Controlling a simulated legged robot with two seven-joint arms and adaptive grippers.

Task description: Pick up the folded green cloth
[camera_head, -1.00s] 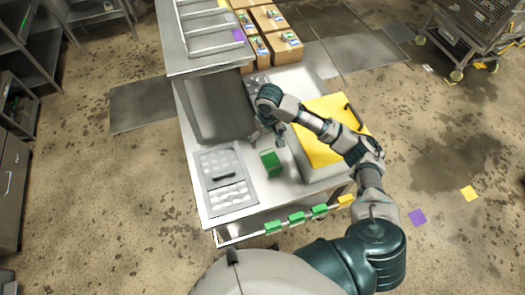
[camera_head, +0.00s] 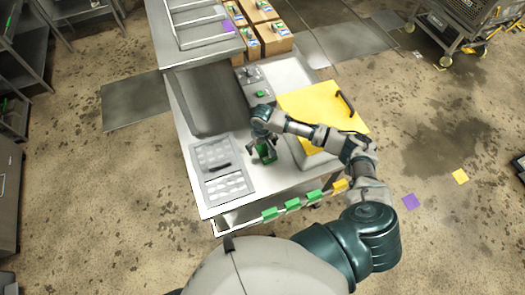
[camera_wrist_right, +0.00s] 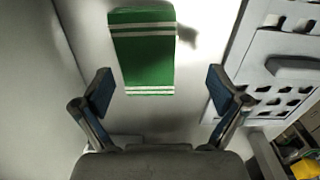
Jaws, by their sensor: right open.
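The folded green cloth (camera_head: 265,154) lies on the steel table (camera_head: 224,205), and my right gripper partly covers it in the head view. In the right wrist view the cloth (camera_wrist_right: 142,55) is green with white stripes near both ends. It lies ahead of and between the open fingertips. My right gripper (camera_head: 264,146) is open and empty above the cloth; its two fingers also show in the right wrist view (camera_wrist_right: 160,88). There is a gap between the cloth and each finger in that view. My left gripper is not in view.
A yellow board (camera_head: 312,115) lies to the right. Green clips (camera_head: 292,204) line the table's front rail. Cardboard boxes (camera_head: 266,38) stand at the back.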

